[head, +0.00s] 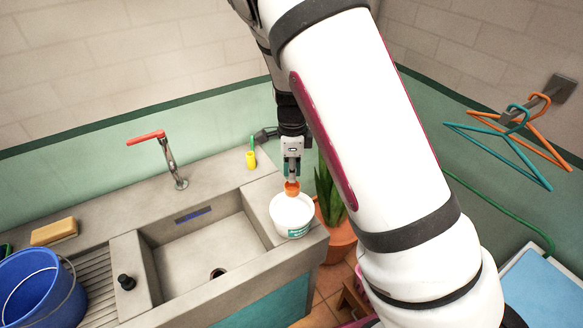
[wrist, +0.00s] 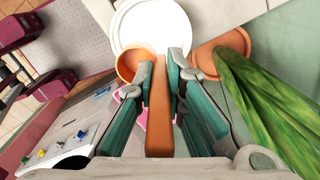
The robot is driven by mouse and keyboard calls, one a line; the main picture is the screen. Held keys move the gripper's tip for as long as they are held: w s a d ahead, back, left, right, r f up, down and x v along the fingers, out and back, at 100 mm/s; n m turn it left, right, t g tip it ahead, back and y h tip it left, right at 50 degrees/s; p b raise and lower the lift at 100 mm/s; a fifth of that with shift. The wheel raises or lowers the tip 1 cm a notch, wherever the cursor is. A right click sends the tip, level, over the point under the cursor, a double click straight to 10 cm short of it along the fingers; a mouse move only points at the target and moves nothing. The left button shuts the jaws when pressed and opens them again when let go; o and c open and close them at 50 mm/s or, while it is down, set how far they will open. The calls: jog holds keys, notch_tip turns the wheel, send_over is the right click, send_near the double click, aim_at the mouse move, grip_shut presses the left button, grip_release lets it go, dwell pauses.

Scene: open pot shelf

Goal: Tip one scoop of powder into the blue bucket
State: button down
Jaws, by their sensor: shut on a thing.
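My gripper (head: 292,172) points down over the corner of the sink counter. In the wrist view my gripper (wrist: 160,65) is shut on the orange handle (wrist: 160,105) of a scoop. The scoop's round orange bowl (wrist: 135,66) shows beside the left finger; I cannot tell whether powder is in it. In the head view the scoop (head: 292,187) is at the top of a white tub (head: 292,218) with a green label. The tub's top looks white; I cannot tell powder from tub there. The blue bucket (head: 38,290) stands at the far left, its handle visible.
A sink basin (head: 205,250) lies between tub and bucket, with a red-handled tap (head: 172,165) behind. A potted plant (head: 338,235) is right of the tub. Hangers (head: 510,150) hang on the right wall.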

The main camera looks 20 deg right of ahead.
jog(key=shift+f+b, duration=2.25)
jog(key=shift+f, duration=4.45)
jog(key=shift+r, duration=0.1)
jog(key=shift+r+p, duration=1.7)
jog(key=shift+r, duration=2.75)
jog(key=shift+w, duration=0.1)
jog(key=w+n+b, duration=0.3)
jog(key=w+n, duration=0.7)
jog(key=n, duration=1.1)
jog(key=shift+a+n, duration=0.2)
jog(key=shift+n, duration=0.2)
jog(key=shift+w+r, duration=0.1)
